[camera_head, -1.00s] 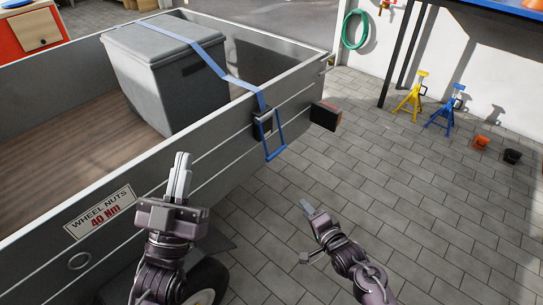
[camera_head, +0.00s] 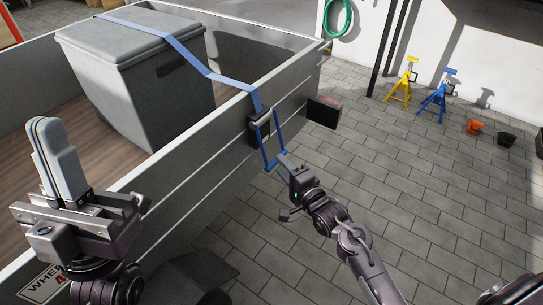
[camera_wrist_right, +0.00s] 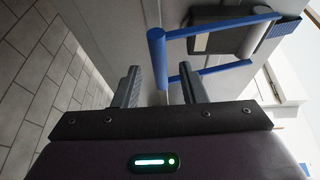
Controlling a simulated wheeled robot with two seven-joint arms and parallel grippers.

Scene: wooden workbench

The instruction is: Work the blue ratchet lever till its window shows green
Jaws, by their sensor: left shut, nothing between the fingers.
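The blue ratchet lever (camera_head: 264,150) is a U-shaped frame hanging down the outside of the trailer's side wall. It joins the dark ratchet body (camera_head: 257,124), where the blue strap comes over the rim. I cannot make out the window or its colour. My right gripper (camera_head: 283,160) is beside the lever's lower end. In the right wrist view its two fingers (camera_wrist_right: 160,88) are apart, with the lever's end bar (camera_wrist_right: 157,55) in front of the gap; I cannot tell whether they touch. My left gripper (camera_head: 53,130) is shut and empty, near the camera, above the trailer's side.
The trailer's side wall (camera_head: 205,165) runs alongside the right arm. A grey lidded box (camera_head: 135,85) stands in the trailer under the strap. A dark lamp block (camera_head: 324,112) sticks out near the corner.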

